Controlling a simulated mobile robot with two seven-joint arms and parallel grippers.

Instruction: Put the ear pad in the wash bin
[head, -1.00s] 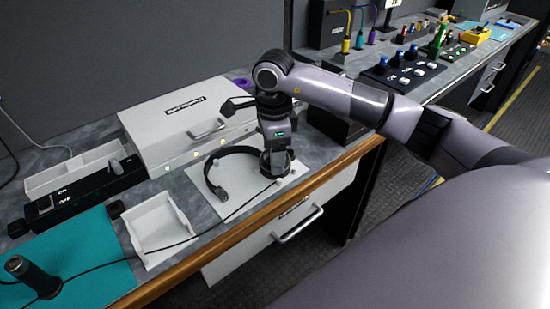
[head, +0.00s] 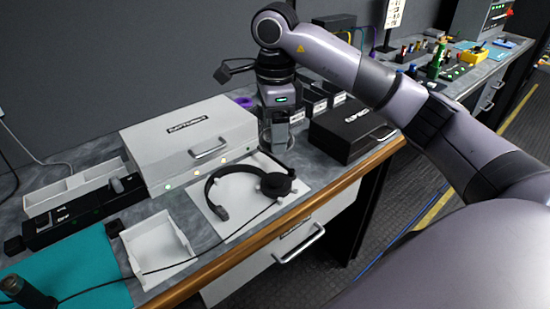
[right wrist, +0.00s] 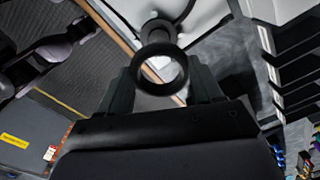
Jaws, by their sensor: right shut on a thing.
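The ear pad (right wrist: 160,92) is a black ring held between the two fingers of my right gripper (right wrist: 160,82) in the right wrist view. In the head view the right gripper (head: 279,143) is raised just beyond the headset; the pad is hard to make out there. The black headset (head: 216,190) lies on a white sheet, with its cable running left. Small dark bins with white labels (head: 319,108) stand in a row right of the gripper. Their labels are too small to read, so I cannot tell which is the wash bin. My left gripper is out of view.
A black case (head: 345,133) sits right of the gripper near the wooden front edge. A white case (head: 185,140) stands at the back left. An empty white tray (head: 158,250) is in front, beside a teal mat (head: 75,270). Control panels fill the far right counter.

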